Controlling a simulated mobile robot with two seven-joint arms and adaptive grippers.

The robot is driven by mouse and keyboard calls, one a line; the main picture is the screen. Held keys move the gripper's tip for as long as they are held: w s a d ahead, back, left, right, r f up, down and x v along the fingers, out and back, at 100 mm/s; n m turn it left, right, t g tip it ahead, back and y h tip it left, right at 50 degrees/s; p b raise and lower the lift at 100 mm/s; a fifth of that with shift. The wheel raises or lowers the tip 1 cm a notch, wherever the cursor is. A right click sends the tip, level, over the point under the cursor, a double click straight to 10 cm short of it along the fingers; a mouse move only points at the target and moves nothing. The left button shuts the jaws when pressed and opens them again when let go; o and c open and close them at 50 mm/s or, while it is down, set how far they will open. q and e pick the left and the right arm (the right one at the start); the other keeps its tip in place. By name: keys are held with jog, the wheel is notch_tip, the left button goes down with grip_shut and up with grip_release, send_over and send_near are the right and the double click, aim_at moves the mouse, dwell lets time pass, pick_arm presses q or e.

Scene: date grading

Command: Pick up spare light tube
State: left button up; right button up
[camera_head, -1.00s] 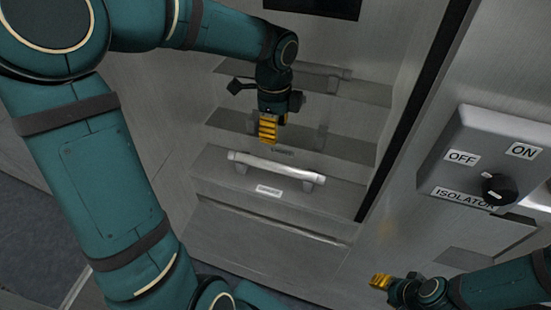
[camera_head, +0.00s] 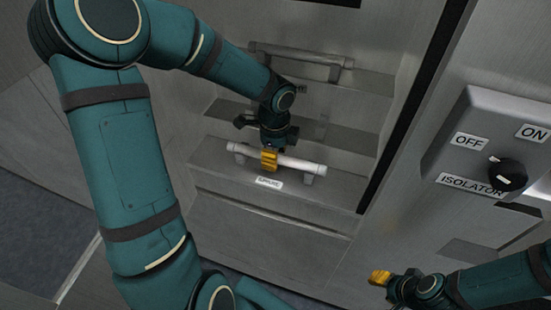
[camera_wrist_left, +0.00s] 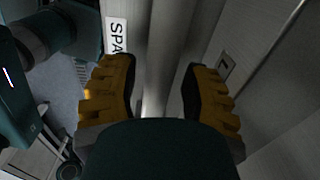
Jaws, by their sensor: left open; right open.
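The spare light tube (camera_head: 303,164) is a pale white tube lying across two small holders on the lowest step, above a label. My left gripper (camera_head: 269,161) is at the tube, left of its middle, with yellow fingers. In the left wrist view the tube (camera_wrist_left: 160,70) runs between the two yellow fingers (camera_wrist_left: 158,98), which are open on either side of it with gaps showing. Part of the tube is hidden behind the gripper in the head view. My right gripper (camera_head: 380,278) is open and empty at the lower right, away from the tube.
A label (camera_head: 269,183) is on the step front below the tube. Another tube-like bar (camera_head: 300,58) sits on the upper step. An isolator switch box (camera_head: 497,150) with a black knob is on the right panel. Steel walls enclose the steps.

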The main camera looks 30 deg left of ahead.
pick_arm(q)
jog(key=shift+f, duration=0.35)
jog(key=shift+r, duration=0.1)
grip_shut()
